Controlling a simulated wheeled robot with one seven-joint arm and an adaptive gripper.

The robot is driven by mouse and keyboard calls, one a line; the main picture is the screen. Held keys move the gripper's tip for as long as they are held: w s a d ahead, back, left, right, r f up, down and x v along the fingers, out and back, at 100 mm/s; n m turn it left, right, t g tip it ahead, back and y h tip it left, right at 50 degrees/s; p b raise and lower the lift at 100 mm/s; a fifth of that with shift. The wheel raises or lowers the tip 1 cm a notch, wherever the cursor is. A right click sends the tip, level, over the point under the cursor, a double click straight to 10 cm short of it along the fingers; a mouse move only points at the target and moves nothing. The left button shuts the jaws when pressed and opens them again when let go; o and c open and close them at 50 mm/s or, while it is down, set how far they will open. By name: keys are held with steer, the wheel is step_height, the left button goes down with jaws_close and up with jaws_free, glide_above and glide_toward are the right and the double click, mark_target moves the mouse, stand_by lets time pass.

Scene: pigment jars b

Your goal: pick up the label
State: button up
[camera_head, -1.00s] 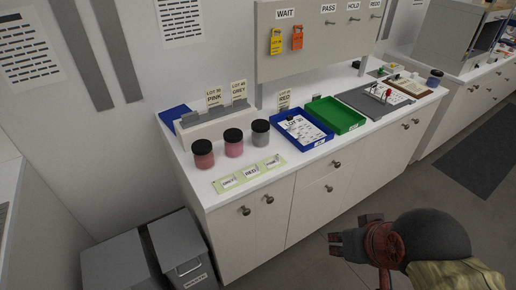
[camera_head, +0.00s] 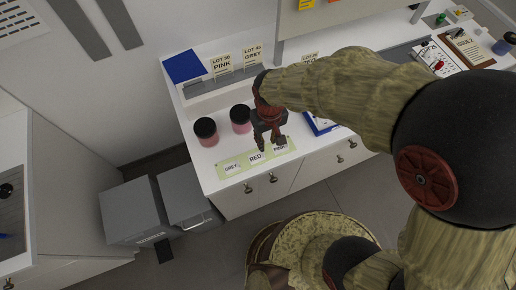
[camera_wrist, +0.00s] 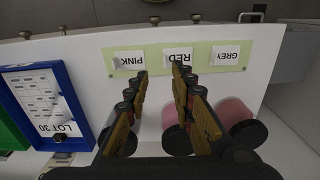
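Three white labels lie in a row on a pale green strip (camera_head: 244,163) at the counter's front edge: GREY (camera_head: 232,168), RED (camera_head: 256,158) and PINK (camera_head: 279,149). In the wrist view they read upside down: PINK (camera_wrist: 128,63), RED (camera_wrist: 178,57) and GREY (camera_wrist: 227,55). My gripper (camera_head: 270,146) is above the counter behind the strip, pointing down. In the wrist view my gripper (camera_wrist: 161,72) is open and empty, its fingertips apart near the RED and PINK labels. The right fingertip partly overlaps the RED label in that view. I cannot tell its height.
A red jar (camera_head: 206,132) and a pink jar (camera_head: 240,119) stand behind the strip, close to my gripper. A third dark lid (camera_wrist: 128,143) shows past the fingers. A blue tray (camera_wrist: 75,98) holding a sheet is beside them. Lot cards (camera_head: 221,66) stand along the back.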

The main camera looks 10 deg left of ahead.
mark_target(256, 156)
steer(key=f, duration=0.3)
steer(key=shift+s+a+f, duration=0.2)
steer(key=shift+a+f, duration=0.1)
step_height(256, 156, down, 5)
steer(key=shift+w+a+b, duration=0.15)
steer(key=shift+b, duration=0.45)
steer(key=shift+c, duration=1.1)
steer(key=c, duration=0.4)
jaws_close()
